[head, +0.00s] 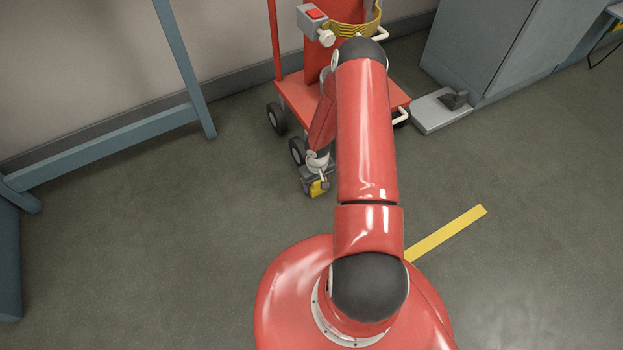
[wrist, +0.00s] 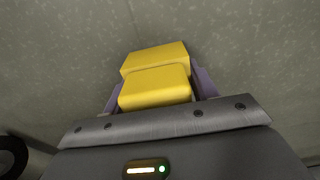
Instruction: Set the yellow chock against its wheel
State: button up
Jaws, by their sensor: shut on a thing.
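The yellow chock (wrist: 155,75) is held between the purple fingers of my gripper (wrist: 158,90) in the wrist view. In the head view the chock (head: 318,187) shows as a small yellow patch at my gripper (head: 317,184), low over the floor in front of the red trolley (head: 292,92). The trolley has dark wheels; one front wheel (head: 297,150) is just behind and left of my gripper, and another wheel (head: 276,118) is farther back left. A dark wheel (wrist: 12,155) also shows at the lower left of the wrist view. I cannot tell whether the chock touches the floor.
A grey cabinet (head: 490,50) stands at the back right, with a light plate (head: 437,112) on the floor by it. A blue-grey frame (head: 105,145) stands at the left. A yellow strip (head: 447,232) marks the floor. The floor left of my gripper is clear.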

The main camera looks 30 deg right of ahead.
jog(key=shift+w+d+r, duration=0.1)
jog(key=shift+w+d, duration=0.1)
jog(key=shift+w, duration=0.25)
jog(key=shift+s+f, duration=0.1)
jog(key=shift+f, duration=0.15)
jog(key=o, duration=0.8)
jog(key=shift+s, duration=0.1)
jog(key=o, duration=0.4)
jog(key=shift+s+a, duration=0.1)
jog(key=shift+s, duration=0.1)
jog(key=shift+a+r, duration=0.1)
